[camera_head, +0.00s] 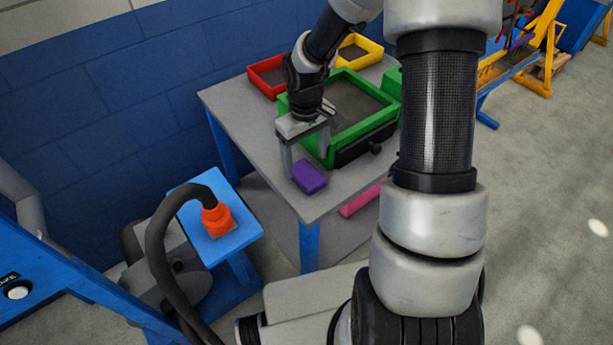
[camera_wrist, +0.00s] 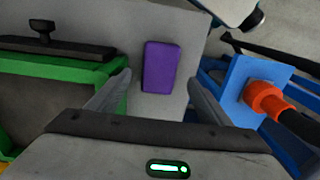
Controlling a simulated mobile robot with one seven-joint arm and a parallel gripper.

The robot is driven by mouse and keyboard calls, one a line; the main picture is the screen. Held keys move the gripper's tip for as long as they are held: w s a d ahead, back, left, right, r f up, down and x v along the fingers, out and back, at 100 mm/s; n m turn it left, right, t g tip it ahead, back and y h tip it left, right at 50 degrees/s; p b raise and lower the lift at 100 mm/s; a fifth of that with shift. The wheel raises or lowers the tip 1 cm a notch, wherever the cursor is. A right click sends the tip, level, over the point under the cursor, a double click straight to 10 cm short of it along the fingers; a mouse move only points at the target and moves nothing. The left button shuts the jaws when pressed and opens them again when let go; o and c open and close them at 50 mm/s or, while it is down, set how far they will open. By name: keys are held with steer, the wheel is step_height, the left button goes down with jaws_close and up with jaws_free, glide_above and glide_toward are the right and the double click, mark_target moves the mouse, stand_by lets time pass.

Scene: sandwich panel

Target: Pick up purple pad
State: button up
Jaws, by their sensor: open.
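The purple pad (camera_head: 309,177) is a small block lying on the grey table (camera_head: 325,204) near its front corner, just in front of the green frame. In the wrist view the purple pad (camera_wrist: 160,67) lies between and beyond the fingertips. My gripper (camera_head: 306,165) is open above the table, with its fingers pointing down and the pad close to them. In the wrist view my gripper (camera_wrist: 157,85) has its two fingers spread on either side of the pad's line, with nothing held. I cannot tell the exact height of the fingertips over the pad.
A green frame (camera_head: 380,129) with a black handle (camera_head: 360,148) stands right beside my gripper. Red (camera_head: 257,79) and yellow (camera_head: 373,46) trays are at the back. A blue stand (camera_head: 242,224) with an orange fitting (camera_head: 217,219) is nearby.

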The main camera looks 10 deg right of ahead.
mark_target(307, 173)
step_height(307, 173, down, 5)
steer(key=shift+d+r+b, duration=0.1)
steer(key=shift+b, duration=0.25)
steer(key=c, duration=1.1)
steer(key=shift+c, duration=0.2)
step_height(307, 173, up, 10)
steer(key=p, duration=0.1)
steer(key=shift+p, duration=0.3)
